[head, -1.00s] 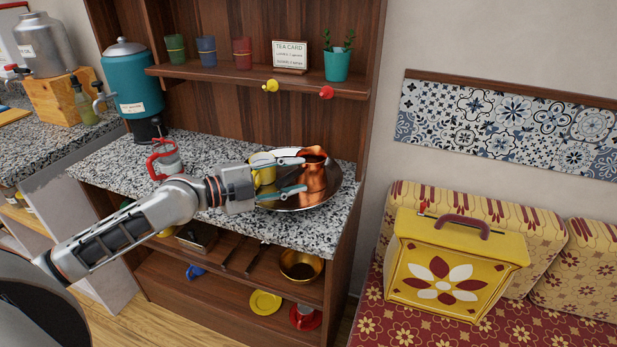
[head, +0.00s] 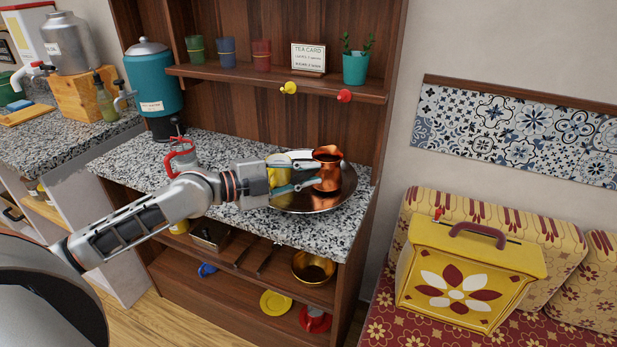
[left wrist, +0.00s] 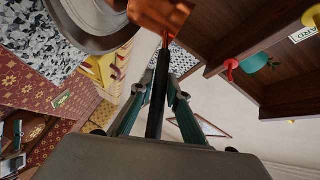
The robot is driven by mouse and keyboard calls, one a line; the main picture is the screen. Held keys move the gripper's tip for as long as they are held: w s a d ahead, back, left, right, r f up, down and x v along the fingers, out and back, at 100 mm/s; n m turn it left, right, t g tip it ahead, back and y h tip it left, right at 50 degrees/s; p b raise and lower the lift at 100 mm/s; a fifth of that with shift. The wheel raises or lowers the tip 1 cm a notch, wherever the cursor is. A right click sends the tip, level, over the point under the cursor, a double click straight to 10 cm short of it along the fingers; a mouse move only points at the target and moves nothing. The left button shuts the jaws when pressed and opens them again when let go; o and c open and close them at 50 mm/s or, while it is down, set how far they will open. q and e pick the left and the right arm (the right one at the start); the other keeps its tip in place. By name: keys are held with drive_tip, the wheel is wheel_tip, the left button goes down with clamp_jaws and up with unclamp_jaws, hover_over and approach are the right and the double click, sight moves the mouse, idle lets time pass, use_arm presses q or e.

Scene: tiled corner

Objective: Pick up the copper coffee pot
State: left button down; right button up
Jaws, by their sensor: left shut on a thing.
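The copper coffee pot (head: 328,170) is at the round metal tray (head: 343,198) on the speckled counter, and looks upright and slightly raised above the tray. My left gripper (head: 314,174) reaches it from the left. In the left wrist view my left gripper (left wrist: 157,92) is shut on the pot's dark, straight handle (left wrist: 158,85). The copper body (left wrist: 160,14) shows at the top edge there, cut off by the frame. The handle is hidden behind the fingers in the head view.
A yellow cup (head: 281,172) is close behind my left gripper. A red-handled glass press (head: 181,158) stands farther left, before a teal dispenser (head: 153,85). A shelf (head: 300,86) with cups and a card overhangs the counter. The counter's front right is bare.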

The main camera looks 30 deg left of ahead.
use_arm(q)
drive_tip(key=shift+r+p, duration=0.4)
drive_tip(key=shift+r, duration=4.1)
drive_tip(key=c, duration=2.6)
unclamp_jaws()
clamp_jaws()
